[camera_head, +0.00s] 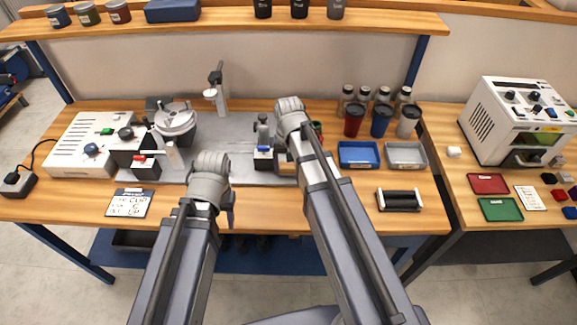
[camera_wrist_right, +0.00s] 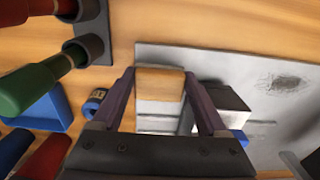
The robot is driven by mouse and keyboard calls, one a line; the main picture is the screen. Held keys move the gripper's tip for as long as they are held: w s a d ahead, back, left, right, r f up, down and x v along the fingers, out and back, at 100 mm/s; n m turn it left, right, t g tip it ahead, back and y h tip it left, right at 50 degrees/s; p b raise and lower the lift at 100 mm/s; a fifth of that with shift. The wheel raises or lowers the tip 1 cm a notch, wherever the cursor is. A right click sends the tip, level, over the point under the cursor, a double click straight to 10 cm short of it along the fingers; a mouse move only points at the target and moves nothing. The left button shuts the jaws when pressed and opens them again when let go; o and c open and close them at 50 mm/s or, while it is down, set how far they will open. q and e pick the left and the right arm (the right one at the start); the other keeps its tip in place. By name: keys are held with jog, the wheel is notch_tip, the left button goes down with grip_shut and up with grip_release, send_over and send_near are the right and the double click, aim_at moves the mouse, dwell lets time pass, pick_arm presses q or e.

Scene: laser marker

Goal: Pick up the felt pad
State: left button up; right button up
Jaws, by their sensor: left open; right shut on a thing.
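In the right wrist view my right gripper (camera_wrist_right: 160,88) is shut on a small block (camera_wrist_right: 160,80) with a tan, wood-coloured top and a pale lower part. It looks like the felt pad, but I cannot tell for sure. The block sits between the two fingertips, over the edge of a grey metal plate (camera_wrist_right: 222,62).
The grey plate carries a round fixture (camera_head: 175,119) and a small blue-fronted vise (camera_head: 264,153). Red, blue and grey cups, a blue tray (camera_head: 358,154) and a grey tray (camera_head: 406,154) stand to the right. A label card (camera_head: 129,203) lies at front left. A shelf (camera_head: 380,22) runs above.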

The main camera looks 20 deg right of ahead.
aim_at(289, 167)
notch_tip(289, 167, up, 8)
jog(key=p, duration=0.7)
jog(key=shift+r+p, duration=0.25)
jog(key=shift+p, duration=0.1)
pick_arm(q)
notch_tip(289, 167, up, 8)
jog(key=shift+r, duration=0.2)
pick_arm(e)
jog(key=shift+f, duration=0.1)
